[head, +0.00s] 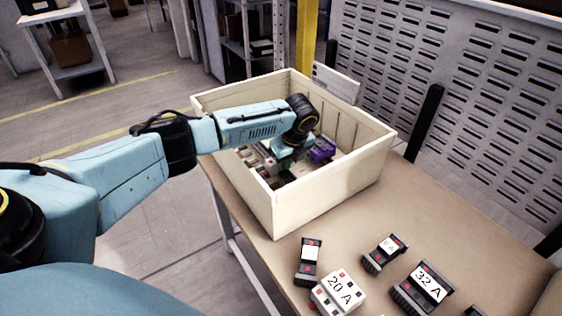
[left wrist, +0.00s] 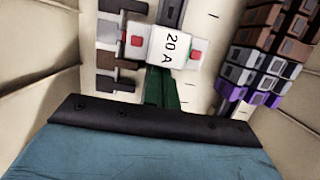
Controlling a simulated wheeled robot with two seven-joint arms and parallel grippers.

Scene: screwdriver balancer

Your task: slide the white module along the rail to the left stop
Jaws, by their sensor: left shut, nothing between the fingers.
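The white module (left wrist: 170,46), marked "20 A" with red ends, shows in the left wrist view. It sits across a dark, narrow strip that looks like the rail (left wrist: 171,12), visible beyond it. My left gripper (head: 284,160) reaches down inside the cream box; its fingers are mostly hidden in the head view. In the left wrist view a dark green part, which looks like the shut fingers, lies right beside the module's near edge. I cannot tell if they touch. The gripper holds nothing. The left stop is not clearly visible. My right gripper is not in view.
The cream box (head: 345,178) has high walls around the arm. Inside, grey and brown blocks (left wrist: 110,58) line one side and a brown, grey and purple stack (left wrist: 265,55) the other. Several loose modules, including a white "20 A" one (head: 338,291), lie on the table (head: 420,200).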

